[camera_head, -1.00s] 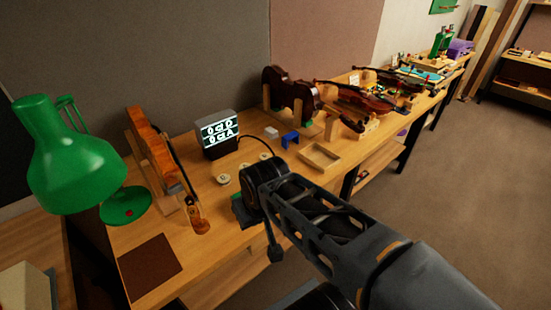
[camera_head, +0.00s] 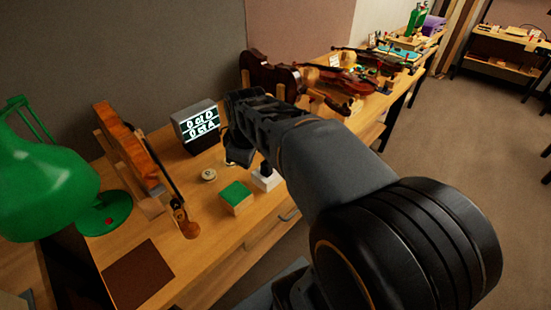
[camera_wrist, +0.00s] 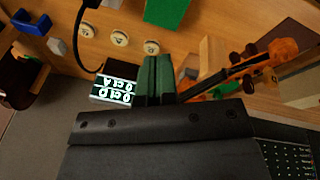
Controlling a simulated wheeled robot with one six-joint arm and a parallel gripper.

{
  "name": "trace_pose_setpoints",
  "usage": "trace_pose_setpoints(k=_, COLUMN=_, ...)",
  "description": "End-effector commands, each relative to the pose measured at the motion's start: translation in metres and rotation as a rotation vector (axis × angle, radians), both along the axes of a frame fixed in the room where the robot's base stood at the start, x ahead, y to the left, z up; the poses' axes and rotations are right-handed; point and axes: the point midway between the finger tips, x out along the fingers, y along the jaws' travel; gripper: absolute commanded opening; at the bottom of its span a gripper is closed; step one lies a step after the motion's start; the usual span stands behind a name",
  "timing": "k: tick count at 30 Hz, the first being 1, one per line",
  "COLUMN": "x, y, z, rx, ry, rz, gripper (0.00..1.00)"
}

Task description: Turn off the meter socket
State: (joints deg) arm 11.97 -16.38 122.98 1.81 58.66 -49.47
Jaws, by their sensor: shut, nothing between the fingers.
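The meter (camera_head: 197,125) is a grey box with a lit two-line display, standing at the back of the bench. It also shows in the wrist view (camera_wrist: 113,90), just left of my fingers. A black cable (camera_wrist: 80,40) runs near it in the wrist view. My arm hides part of the bench behind the white block.
A green-topped block (camera_head: 236,194) stands beside the white block. Pale round discs (camera_wrist: 120,38) lie on the bench. A violin scroll and neck (camera_wrist: 260,62) is close to the fingers' right in the wrist view. A green lamp (camera_head: 45,180) stands at left; violins (camera_head: 345,80) lie farther back.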

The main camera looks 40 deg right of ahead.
Motion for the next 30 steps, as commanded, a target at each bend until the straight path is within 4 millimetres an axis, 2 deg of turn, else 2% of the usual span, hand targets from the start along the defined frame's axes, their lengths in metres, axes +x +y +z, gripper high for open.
trace_pose_setpoints(k=1, x=0.015, y=-0.018, z=-0.002, rx=-0.025, ry=0.024, rz=0.096, gripper=0.0)
trace_pose_setpoints(k=6, x=0.05, y=-0.074, z=-0.004, rx=-0.095, ry=0.083, rz=0.467, gripper=0.0)
trace_pose_setpoints(k=12, x=0.074, y=-0.131, z=-0.014, rx=-0.138, ry=0.118, rz=0.815, gripper=0.0)
trace_pose_setpoints(k=15, x=0.08, y=-0.151, z=-0.019, rx=-0.149, ry=0.124, rz=0.936, gripper=0.0)
trace_pose_setpoints(k=21, x=0.084, y=-0.173, z=-0.024, rx=-0.162, ry=0.126, rz=1.069, gripper=0.0)
trace_pose_setpoints(k=30, x=0.085, y=-0.176, z=-0.025, rx=-0.165, ry=0.127, rz=1.094, gripper=0.0)
